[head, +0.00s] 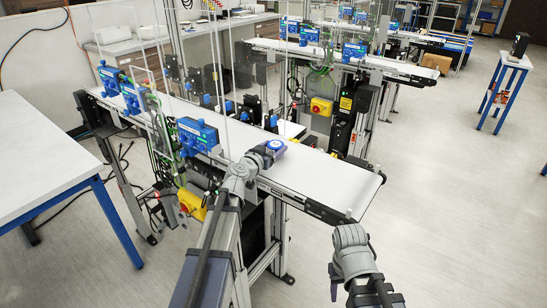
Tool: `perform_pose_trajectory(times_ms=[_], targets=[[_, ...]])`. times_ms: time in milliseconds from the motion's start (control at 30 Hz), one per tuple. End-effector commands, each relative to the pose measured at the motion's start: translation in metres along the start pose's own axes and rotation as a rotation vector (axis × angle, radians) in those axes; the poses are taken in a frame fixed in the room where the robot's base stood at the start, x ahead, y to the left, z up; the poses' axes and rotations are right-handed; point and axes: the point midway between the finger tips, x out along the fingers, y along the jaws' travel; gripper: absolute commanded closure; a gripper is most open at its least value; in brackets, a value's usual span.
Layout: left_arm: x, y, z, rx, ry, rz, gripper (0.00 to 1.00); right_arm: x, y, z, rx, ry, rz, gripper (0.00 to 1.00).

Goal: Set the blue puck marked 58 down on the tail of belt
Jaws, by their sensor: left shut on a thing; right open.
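My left gripper (268,152) reaches over the near white belt (322,178) and is shut on a small blue puck (277,145). The gripper partly covers the puck, and its number is too small to read. I cannot tell whether the puck touches the belt surface. The belt's rounded end (372,182) lies to the right of the puck, and that stretch is bare. My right gripper (335,284) is low at the front right, off the belt, open and empty.
Blue sensor blocks (197,136) stand along the belt's left part, with thin clear panels beside them. A yellow box with a red button (321,106) is behind. A second conveyor (345,60) runs further back. A white table (40,155) is at the left. The right floor is open.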

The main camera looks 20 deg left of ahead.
Motion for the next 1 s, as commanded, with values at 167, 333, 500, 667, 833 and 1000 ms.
perform_pose_trajectory(times_ms=[167, 333, 500, 667, 833, 1000], targets=[[0.0029, -0.0001, 0.0187, 0.0, 0.0, 0.0, 0.94, 0.0189, -0.0018, -0.0011, 0.0, 0.0, 0.0, 0.5], [0.0024, 0.0, 0.0161, 0.0, 0.0, 0.0, 0.94, 0.0162, -0.0016, -0.001, 0.0, 0.0, 0.0, 0.5], [0.0031, -0.0001, 0.0202, 0.0, 0.0, 0.0, 0.94, 0.0203, -0.0019, -0.0012, 0.0, 0.0, 0.0, 0.5], [0.0029, 0.0, 0.0191, 0.0, 0.0, 0.0, 0.12, 0.0192, -0.0018, -0.0011, 0.0, 0.0, 0.0, 0.5], [0.0029, 0.0, 0.0191, 0.0, 0.0, 0.0, 0.0, 0.0192, -0.0018, -0.0011, 0.0, 0.0, 0.0, 0.5], [0.0028, 0.0, 0.0186, 0.0, 0.0, 0.0, 0.0, 0.0187, -0.0018, -0.0011, 0.0, 0.0, 0.0, 0.5]])
